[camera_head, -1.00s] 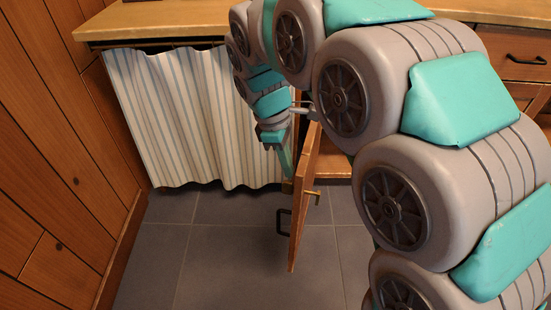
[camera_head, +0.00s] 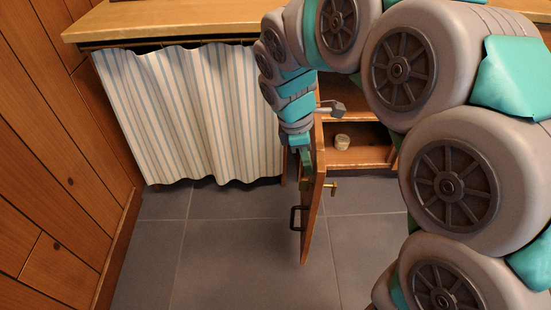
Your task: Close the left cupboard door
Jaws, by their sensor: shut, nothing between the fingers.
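The left cupboard door (camera_head: 313,215) is a wooden panel that stands open, seen nearly edge-on and jutting out over the floor. Its black handle (camera_head: 297,219) is on the left face, and a small brass-coloured piece (camera_head: 332,188) shows at its right side. My gripper (camera_head: 304,172) points down at the left face of the door, above the handle. Its fingers are together and hold nothing. I cannot tell whether they touch the door. The cupboard interior (camera_head: 362,155) is partly visible behind the door; my arm hides its right side.
A small pale round tin (camera_head: 342,142) sits inside the cupboard. A striped curtain (camera_head: 195,115) hangs left of the door under the wooden counter (camera_head: 160,20). A wood-panelled wall (camera_head: 60,150) bounds the left. The tiled floor (camera_head: 235,260) in front is clear.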

